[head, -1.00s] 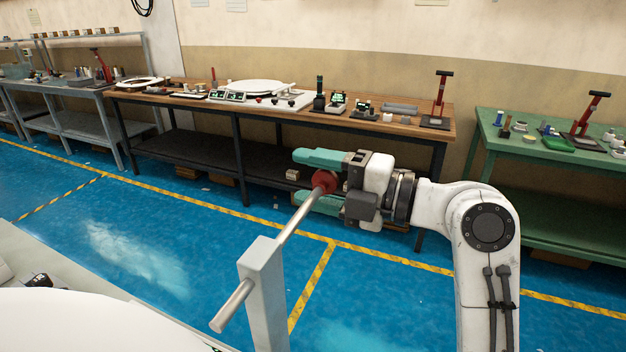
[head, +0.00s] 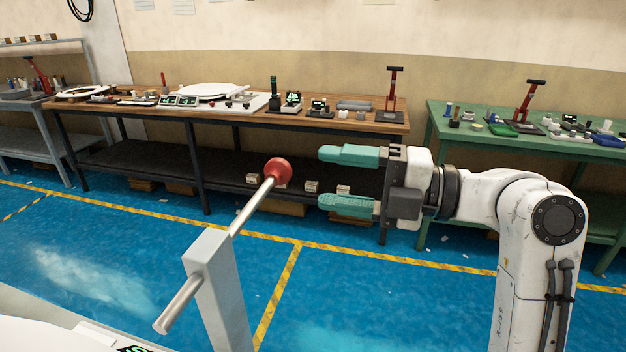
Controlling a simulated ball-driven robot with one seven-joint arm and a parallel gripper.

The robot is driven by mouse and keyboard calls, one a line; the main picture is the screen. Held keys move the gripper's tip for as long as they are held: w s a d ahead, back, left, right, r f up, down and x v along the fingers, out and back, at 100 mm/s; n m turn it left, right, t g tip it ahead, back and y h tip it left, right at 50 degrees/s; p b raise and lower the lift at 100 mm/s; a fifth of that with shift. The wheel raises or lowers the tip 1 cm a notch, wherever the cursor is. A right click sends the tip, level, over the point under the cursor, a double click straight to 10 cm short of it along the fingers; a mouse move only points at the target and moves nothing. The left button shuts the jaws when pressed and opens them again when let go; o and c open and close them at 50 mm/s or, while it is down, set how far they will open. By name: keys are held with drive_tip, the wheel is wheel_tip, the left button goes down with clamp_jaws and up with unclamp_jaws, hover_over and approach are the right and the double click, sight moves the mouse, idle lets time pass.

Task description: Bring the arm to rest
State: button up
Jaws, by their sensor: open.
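My gripper (head: 333,178) is open and empty, with its teal fingers one above the other and pointing left. My white arm (head: 520,200) reaches in from the lower right and is bent at the elbow. A lever with a red ball knob (head: 278,170) stands to the left of my gripper, and a gap shows between the knob and the fingertips. The lever's metal rod (head: 252,207) passes through a grey post (head: 213,280).
A green bench (head: 470,139) is at the right. Small boxes (head: 311,187) sit on the lower shelf. Blue floor (head: 370,300) with yellow-striped lines is open in front.

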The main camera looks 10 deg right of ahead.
drive_tip(key=shift+d, duration=0.2)
drive_tip(key=s+d+f+m+t+h, duration=0.1)
drive_tip(key=s+d+f+m+h, duration=0.15)
drive_tip(key=f+m, duration=0.55)
drive_tip(key=s+d+f+m+h, duration=0.2)
drive_tip(key=d+f+m+h, duration=0.3)
drive_tip(key=f, duration=0.6)
drive_tip(key=s+d+f+m+t+h, duration=0.1)
drive_tip(key=s+f+m+h, duration=0.15)
drive_tip(key=f+m, duration=0.55)
drive_tip(key=s+d+f+m+g+h+p, duration=0.1)
drive_tip(key=s+d+f+m+g+h, duration=0.1)
drive_tip(key=s+f, duration=0.3)
drive_tip(key=s+d+f+m+g+h+p, duration=0.1)
drive_tip(key=s+d+f+m, duration=0.4)
drive_tip(key=s, duration=0.6)
drive_tip(key=s+d+f+m+g+h+p, duration=0.1)
drive_tip(key=s+d+f+m+g+h, duration=0.3)
drive_tip(key=s, duration=0.4)
drive_tip(key=shift+s+f, duration=0.4)
drive_tip(key=shift+f, duration=0.15)
drive_tip(key=shift+a, duration=0.1)
